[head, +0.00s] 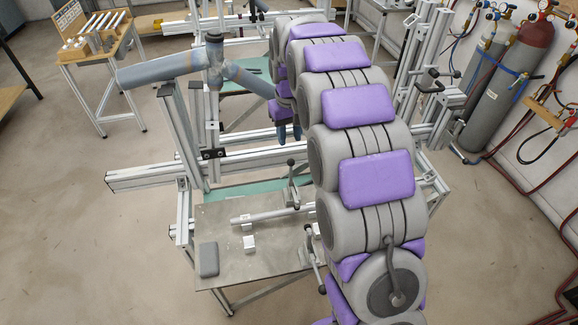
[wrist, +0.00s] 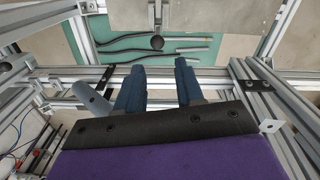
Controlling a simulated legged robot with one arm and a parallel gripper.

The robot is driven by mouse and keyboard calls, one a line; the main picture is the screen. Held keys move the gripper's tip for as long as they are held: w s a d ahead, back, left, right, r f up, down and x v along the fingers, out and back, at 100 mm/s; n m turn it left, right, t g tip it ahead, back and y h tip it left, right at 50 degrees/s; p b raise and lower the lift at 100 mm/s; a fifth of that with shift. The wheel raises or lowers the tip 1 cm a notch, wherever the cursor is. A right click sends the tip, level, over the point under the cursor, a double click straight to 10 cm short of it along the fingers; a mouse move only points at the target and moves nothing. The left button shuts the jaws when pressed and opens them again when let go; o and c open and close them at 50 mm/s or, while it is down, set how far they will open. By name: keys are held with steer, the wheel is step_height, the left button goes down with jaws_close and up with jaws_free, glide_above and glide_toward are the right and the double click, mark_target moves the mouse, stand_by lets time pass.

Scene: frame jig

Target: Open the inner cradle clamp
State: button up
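A clamp with an upright dark handle (head: 292,180) stands at the far edge of the grey work plate (head: 225,220). Its round dark knob (wrist: 157,42) shows in the wrist view, beyond and between my fingers. A second clamp (head: 312,255) stands nearer on the plate, partly hidden by my arm. The frames do not label which is the inner one. A light tube (head: 262,215) lies across the plate between them. My gripper (head: 289,134) hangs beyond the far clamp, above the frame rails. In the wrist view, its two blue fingers (wrist: 160,68) are apart with nothing between them.
A blue-grey tube frame (head: 214,70) stands in the jig left of my gripper. Aluminium rails (head: 145,178) surround the work area. A teal mat (wrist: 180,55) holds dark rods. A grey block (head: 208,260) lies on the plate. Gas cylinders (head: 515,90) stand at right.

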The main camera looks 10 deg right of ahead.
mark_target(291, 169)
step_height(291, 169, down, 14)
steer(key=shift+d+f+b, duration=0.15)
steer(key=shift+f+b, duration=0.1)
steer(key=shift+b, duration=0.5)
jaws_close()
